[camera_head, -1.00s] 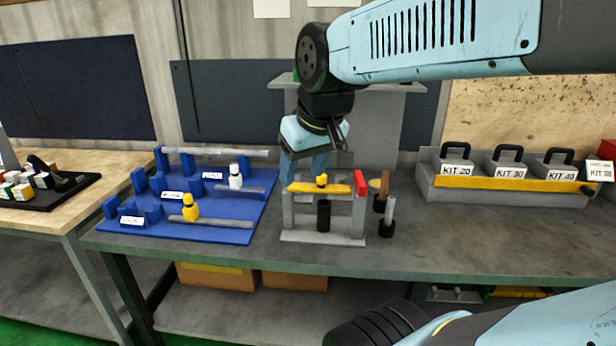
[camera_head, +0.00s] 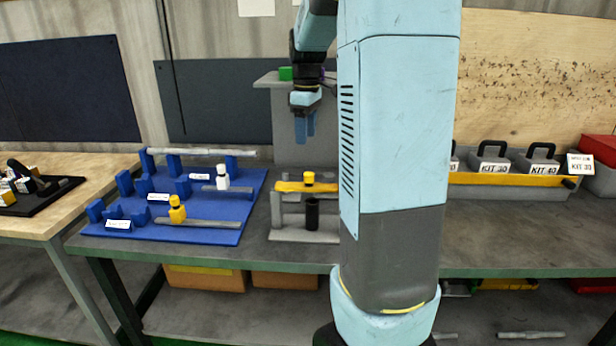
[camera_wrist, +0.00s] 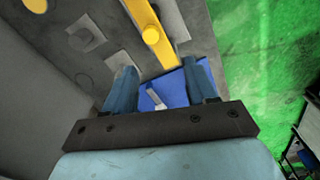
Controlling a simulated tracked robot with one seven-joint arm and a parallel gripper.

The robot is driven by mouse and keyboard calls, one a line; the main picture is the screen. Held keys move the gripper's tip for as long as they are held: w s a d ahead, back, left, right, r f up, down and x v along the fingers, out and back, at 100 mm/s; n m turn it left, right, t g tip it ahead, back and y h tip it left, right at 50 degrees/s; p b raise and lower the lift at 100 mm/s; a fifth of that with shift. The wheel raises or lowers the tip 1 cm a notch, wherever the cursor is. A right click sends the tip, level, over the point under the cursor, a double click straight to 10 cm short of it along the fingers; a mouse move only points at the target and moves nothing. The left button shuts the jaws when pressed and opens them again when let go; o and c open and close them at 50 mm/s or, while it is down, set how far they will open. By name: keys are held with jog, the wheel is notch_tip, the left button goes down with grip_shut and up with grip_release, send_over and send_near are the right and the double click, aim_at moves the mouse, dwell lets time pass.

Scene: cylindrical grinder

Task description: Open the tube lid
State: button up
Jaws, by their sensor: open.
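A grey stand (camera_head: 297,237) is on the workbench, with a black cylinder (camera_head: 312,214) upright in it. A yellow bar (camera_head: 292,187) with a yellow knob (camera_head: 309,178) lies across the stand's top. I cannot tell which part is the tube lid. My gripper (camera_head: 305,138) is open and empty, its blue fingers pointing down above and apart from the bar. In the wrist view my gripper (camera_wrist: 160,72) shows two separated fingers, with the yellow bar (camera_wrist: 140,12) and its knob (camera_wrist: 151,36) beyond them. My arm hides the stand's right side.
A blue board (camera_head: 200,235) with holders, bars, a yellow piece (camera_head: 177,210) and a white piece (camera_head: 223,178) lies left of the stand. Kit boxes (camera_head: 540,165) stand in a grey tray on the right. A grey panel (camera_head: 285,150) rises behind the stand.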

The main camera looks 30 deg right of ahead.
aim_at(308, 174)
jog(key=shift+n, duration=0.3)
jog(key=f, duration=0.4)
jog(key=d+f, duration=0.1)
jog(key=f, duration=0.4)
jog(key=w+f, duration=0.1)
jog(key=f, duration=0.4)
jog(key=shift+d+f, duration=0.15)
jog(key=shift+f, duration=0.1)
jog(key=shift+c, duration=0.2)
grip_shut()
